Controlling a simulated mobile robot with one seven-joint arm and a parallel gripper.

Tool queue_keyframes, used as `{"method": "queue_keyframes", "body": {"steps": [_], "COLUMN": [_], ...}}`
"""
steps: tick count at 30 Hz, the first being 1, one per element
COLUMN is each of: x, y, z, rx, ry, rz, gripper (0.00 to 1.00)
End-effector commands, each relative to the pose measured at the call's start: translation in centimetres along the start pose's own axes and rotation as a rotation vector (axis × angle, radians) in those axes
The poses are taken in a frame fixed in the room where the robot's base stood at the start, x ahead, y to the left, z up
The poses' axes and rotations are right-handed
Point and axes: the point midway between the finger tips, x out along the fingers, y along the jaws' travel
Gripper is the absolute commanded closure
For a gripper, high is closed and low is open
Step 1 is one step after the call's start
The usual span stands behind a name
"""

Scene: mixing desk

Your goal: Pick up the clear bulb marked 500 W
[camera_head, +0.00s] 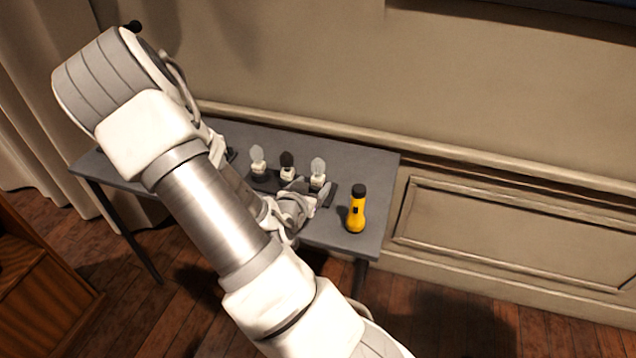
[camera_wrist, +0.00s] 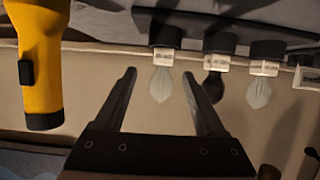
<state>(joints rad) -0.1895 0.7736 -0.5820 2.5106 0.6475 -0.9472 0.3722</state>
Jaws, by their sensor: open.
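Three bulbs stand in a row on the table in white labelled bases. In the head view there is a clear bulb on the left (camera_head: 257,154), a dark bulb in the middle (camera_head: 287,160) and a clear bulb on the right (camera_head: 318,167). The wrist view, upside down, shows the clear bulb (camera_wrist: 161,84) nearest the flashlight, the dark bulb (camera_wrist: 214,86) and the other clear bulb (camera_wrist: 259,92). The label print is too small to read. My gripper (camera_wrist: 158,74) is open and empty, its fingers appearing either side of the clear bulb nearest the flashlight; contact cannot be told.
A yellow flashlight (camera_head: 356,212) stands upright near the right end of the grey table (camera_head: 372,165); it also shows in the wrist view (camera_wrist: 40,65). A panelled wall (camera_head: 480,110) is behind the table. Another white label (camera_wrist: 306,77) shows at the wrist view's right edge.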

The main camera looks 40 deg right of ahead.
Motion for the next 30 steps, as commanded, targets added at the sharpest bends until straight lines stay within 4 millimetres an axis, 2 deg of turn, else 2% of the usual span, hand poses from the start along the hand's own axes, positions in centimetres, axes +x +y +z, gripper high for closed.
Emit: {"method": "queue_keyframes", "body": {"steps": [1,6,14,21,24,30], "x": [1.3,4.0,5.9,9.4,10.1,10.2], "y": [0.2,0.1,-0.1,-0.3,-0.4,-0.4], "z": [0.1,0.0,0.1,0.2,0.1,0.1], "rx": [0.000,0.001,0.000,0.001,0.000,0.000], "ry": [0.002,0.001,0.000,0.001,0.000,0.000], "rz": [0.005,0.003,0.002,0.002,0.001,0.000], "gripper": [0.28,0.28,0.28,0.28,0.28,0.28]}}
